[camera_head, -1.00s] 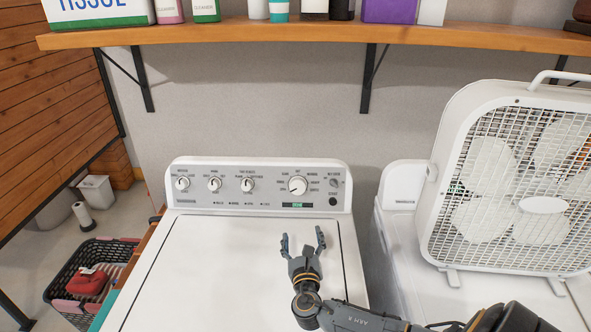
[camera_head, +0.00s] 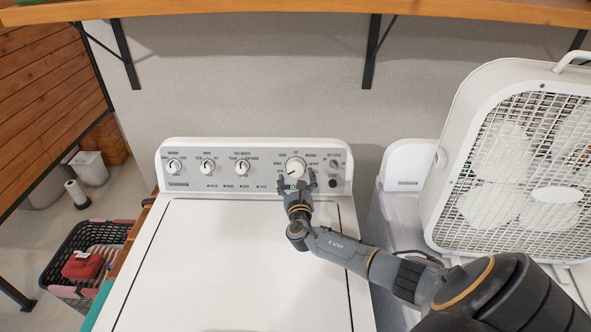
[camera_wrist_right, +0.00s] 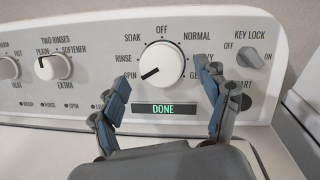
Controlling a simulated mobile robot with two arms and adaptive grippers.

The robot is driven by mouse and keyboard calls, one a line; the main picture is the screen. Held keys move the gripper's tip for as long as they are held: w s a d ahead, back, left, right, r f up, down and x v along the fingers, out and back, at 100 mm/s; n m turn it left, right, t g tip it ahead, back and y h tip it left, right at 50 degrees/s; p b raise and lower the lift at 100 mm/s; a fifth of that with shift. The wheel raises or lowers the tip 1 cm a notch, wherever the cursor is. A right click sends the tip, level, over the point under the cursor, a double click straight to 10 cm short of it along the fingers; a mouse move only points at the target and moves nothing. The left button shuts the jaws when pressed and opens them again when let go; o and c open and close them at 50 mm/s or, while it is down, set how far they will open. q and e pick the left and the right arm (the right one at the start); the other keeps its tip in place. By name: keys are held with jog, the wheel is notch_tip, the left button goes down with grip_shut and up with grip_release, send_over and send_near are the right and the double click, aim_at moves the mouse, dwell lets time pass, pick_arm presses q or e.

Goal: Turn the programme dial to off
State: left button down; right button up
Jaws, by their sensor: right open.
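The programme dial (camera_head: 295,167) is the large white knob at the right of the washer's control panel (camera_head: 260,183). In the right wrist view the dial (camera_wrist_right: 162,63) has its dark pointer mark toward the lower left, near SPIN; OFF is printed above it. A display (camera_wrist_right: 163,109) below it reads DONE in green. My right gripper (camera_head: 296,182) is open just in front of and below the dial. In the wrist view its fingers (camera_wrist_right: 163,82) stand left and right of the lower dial, with nothing between them seen held. My left gripper is not in view.
Smaller knobs (camera_head: 242,168) line the panel to the left. A key lock switch (camera_wrist_right: 250,57) and a START button (camera_head: 333,183) are right of the dial. A white box fan (camera_head: 440,215) stands at right. A wooden shelf (camera_head: 300,10) runs above.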

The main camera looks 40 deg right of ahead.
aim_at(295, 170)
jog(key=shift+x, duration=1.7)
jog(key=c, duration=1.2)
